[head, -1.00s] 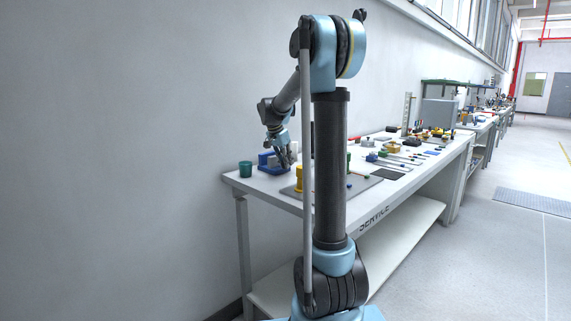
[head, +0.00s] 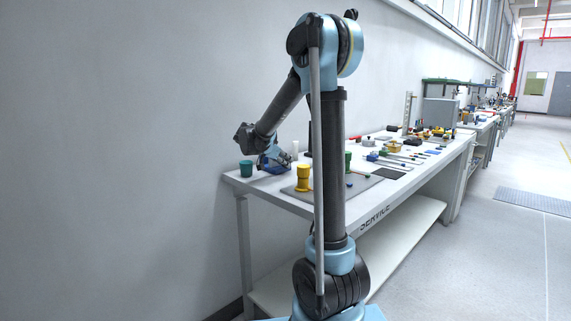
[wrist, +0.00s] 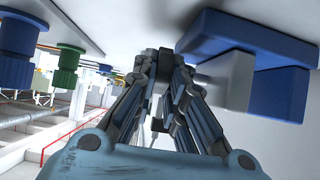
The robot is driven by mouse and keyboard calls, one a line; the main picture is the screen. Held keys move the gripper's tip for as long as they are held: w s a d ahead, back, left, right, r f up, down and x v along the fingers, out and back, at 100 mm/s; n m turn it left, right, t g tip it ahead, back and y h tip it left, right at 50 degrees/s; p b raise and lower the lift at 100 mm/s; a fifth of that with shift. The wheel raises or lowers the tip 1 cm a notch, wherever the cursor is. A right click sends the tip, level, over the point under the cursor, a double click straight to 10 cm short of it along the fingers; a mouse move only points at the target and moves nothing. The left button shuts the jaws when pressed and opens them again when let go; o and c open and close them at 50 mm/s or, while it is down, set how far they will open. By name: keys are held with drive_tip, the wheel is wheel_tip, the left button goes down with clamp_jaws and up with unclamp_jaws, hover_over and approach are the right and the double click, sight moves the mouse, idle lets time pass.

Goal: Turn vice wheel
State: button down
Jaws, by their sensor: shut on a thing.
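The blue vice (wrist: 282,95) with a grey jaw block (wrist: 228,80) fills the right of the wrist view, which shows the bench upside down. In the head view the vice (head: 273,169) is mostly hidden behind my gripper (head: 283,160), at the bench's near-left corner. My gripper (wrist: 162,65) reaches beside the vice with its fingers closed together at the tips. It is shut on the vice wheel, which is largely hidden by the fingers, so its turn angle cannot be told.
A teal cup (head: 246,168) stands left of the vice and a yellow flanged piece (head: 304,178) stands on a grey mat to its right. Green (wrist: 67,60) and blue (wrist: 15,65) flanged pieces show in the wrist view. A wall runs behind the bench.

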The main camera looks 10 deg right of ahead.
drive_tip(key=shift+a+t+h, duration=0.15)
drive_tip(key=shift+t+h, duration=0.15)
drive_tip(key=shift+h, duration=0.1)
drive_tip(key=shift+f, duration=0.1)
drive_tip(key=c, duration=1.6)
unclamp_jaws()
drive_tip(key=shift+c, duration=0.2)
drive_tip(key=v, duration=1.1)
drive_tip(key=shift+s+a+r, duration=0.2)
drive_tip(key=shift+a, duration=0.1)
